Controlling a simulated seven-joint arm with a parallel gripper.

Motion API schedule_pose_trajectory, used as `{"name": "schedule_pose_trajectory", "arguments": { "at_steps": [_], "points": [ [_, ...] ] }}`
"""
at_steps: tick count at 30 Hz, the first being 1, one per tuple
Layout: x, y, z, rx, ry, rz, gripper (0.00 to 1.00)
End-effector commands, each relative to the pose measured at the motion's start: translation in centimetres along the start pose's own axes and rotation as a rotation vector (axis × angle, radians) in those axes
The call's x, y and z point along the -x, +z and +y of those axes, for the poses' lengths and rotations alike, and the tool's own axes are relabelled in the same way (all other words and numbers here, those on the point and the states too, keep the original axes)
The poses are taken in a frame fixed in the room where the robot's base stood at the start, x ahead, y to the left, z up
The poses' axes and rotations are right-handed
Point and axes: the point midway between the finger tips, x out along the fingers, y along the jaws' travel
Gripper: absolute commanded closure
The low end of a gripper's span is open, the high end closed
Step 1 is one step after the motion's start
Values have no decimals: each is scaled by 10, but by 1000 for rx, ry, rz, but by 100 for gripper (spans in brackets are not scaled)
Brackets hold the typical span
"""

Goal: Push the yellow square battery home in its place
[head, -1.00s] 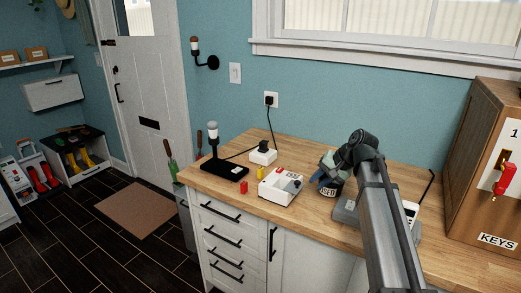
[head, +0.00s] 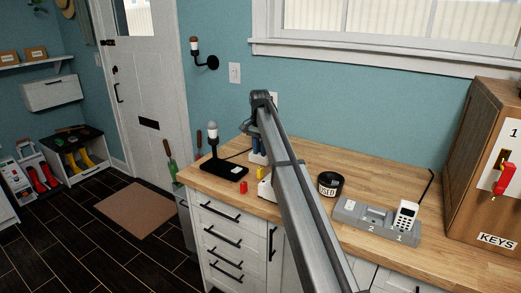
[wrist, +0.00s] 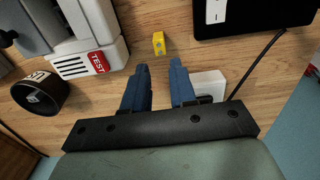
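The yellow battery (wrist: 159,43) stands on the wooden counter in the wrist view, just beyond my fingertips and apart from them. It is small and also shows in the head view (head: 260,173) beside my arm. My gripper (wrist: 160,66) has two blue fingers, parted with nothing between them. In the head view my gripper (head: 257,147) is above the counter's left part. A white device with a red TEST label (wrist: 90,62) is left of the battery in the wrist view; my arm hides most of it in the head view.
A white plug box (wrist: 207,84) lies close to the right finger. A black lamp base (head: 224,170) and a red piece (head: 243,187) are at the left.

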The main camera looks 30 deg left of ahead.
Motion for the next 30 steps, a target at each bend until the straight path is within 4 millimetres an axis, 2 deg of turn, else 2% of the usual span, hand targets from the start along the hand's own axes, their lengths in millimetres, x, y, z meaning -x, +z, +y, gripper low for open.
{"name": "schedule_pose_trajectory", "arguments": {
  "at_steps": [8,24,30],
  "points": [
    [-15,1,1,0,-1,-1,74],
    [-71,1,1,1,-2,-1,74],
    [-78,0,1,1,-2,-1,74]
  ]
}}
